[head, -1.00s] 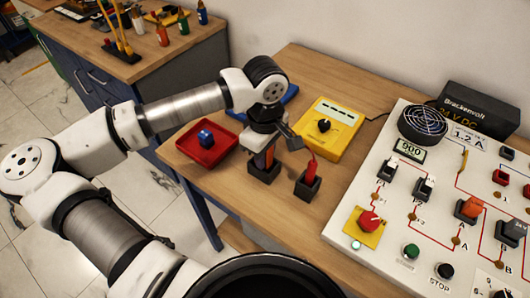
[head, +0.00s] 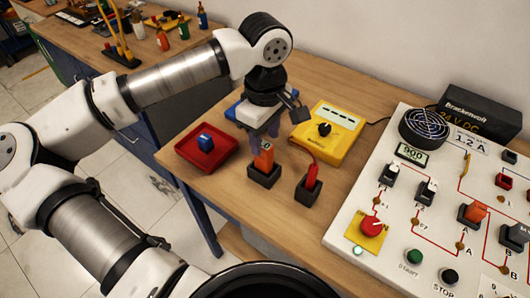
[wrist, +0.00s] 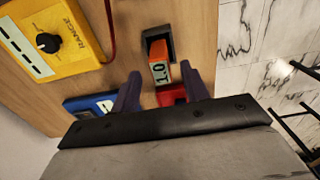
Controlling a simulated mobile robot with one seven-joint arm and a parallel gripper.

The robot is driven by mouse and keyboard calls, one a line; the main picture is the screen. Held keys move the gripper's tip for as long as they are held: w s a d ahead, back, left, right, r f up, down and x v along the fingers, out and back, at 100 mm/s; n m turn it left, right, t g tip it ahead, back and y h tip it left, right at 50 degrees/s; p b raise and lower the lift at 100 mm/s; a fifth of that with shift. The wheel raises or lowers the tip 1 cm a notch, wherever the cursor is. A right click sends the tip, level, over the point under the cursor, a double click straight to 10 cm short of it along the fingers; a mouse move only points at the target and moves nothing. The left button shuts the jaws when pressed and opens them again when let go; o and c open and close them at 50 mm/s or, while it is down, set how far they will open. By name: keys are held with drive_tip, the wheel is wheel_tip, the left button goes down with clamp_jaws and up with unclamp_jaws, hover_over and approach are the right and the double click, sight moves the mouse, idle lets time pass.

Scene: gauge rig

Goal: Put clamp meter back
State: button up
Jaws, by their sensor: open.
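The orange clamp meter (head: 264,158) stands upright in a black holder (head: 264,176) on the wooden bench. In the wrist view the clamp meter (wrist: 160,72) shows a display reading 1.0, and its far end sits in the black holder (wrist: 157,36). My gripper (head: 259,137) is open just above the meter. In the wrist view its two dark fingers (wrist: 161,74) stand apart on either side of the meter's near end, with nothing visibly gripped.
A red tray (head: 230,160) with a blue knobbed block (head: 206,142) lies left of the holder. A yellow meter (head: 328,138) is behind right. A second black holder (head: 308,190) with a red probe (head: 312,172) stands close right. The white panel (head: 345,228) fills the right side.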

drive_tip(key=shift+r, duration=2.4)
